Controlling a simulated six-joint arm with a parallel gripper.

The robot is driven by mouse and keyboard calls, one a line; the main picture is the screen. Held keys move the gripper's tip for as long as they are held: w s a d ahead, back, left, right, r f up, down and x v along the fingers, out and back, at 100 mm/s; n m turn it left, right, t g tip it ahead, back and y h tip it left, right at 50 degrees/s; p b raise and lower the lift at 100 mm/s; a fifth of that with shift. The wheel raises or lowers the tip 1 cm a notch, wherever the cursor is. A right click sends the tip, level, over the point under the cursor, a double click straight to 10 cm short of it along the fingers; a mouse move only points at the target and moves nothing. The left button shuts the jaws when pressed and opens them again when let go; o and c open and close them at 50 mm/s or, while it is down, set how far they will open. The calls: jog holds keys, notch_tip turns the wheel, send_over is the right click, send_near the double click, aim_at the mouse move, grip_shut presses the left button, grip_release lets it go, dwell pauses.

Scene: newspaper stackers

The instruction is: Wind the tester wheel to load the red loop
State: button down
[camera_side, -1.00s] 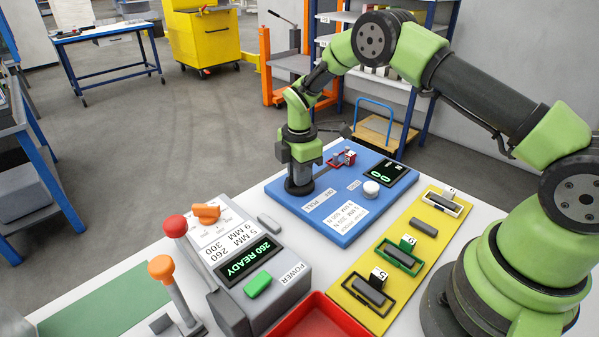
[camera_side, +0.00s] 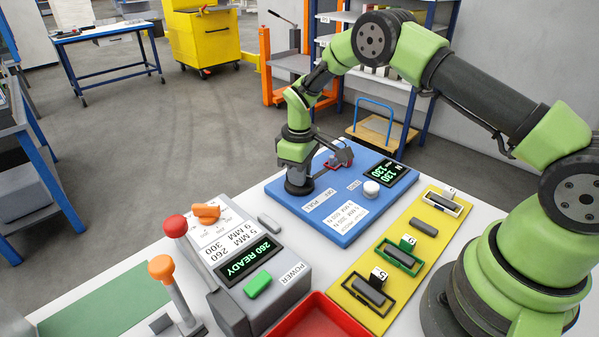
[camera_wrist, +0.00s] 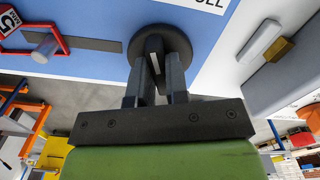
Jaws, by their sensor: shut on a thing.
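The tester is a blue plate (camera_side: 340,237) with a round dark wheel (camera_side: 297,188) at its left. My gripper (camera_side: 297,177) points down at the wheel. In the wrist view its fingers (camera_wrist: 154,60) are shut on the wheel's raised middle grip, over the dark disc (camera_wrist: 183,38). The red loop (camera_side: 333,162) is partly hidden behind my wrist in the side view. In the wrist view the loop (camera_wrist: 67,40) runs around a grey peg (camera_wrist: 45,47) beside a slot, with a tag. The tester display (camera_side: 389,173) reads 130 N, with a second 130 below.
A white knob (camera_side: 371,188) sits near the display. A yellow board (camera_side: 380,313) holds several tagged places, with green and black loops. A grey control box (camera_side: 240,304) reads 260 READY, with levers beside it. A red tray (camera_side: 318,318) stands in front.

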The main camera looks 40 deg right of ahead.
jog(key=m, duration=0.4)
jog(key=shift+m, duration=0.4)
dwell(0.4)
jog(key=c, duration=1.1)
grip_release()
jog(key=shift+r, duration=0.1)
notch_tip(320, 180, up, 9)
jog(key=shift+r, duration=0.4)
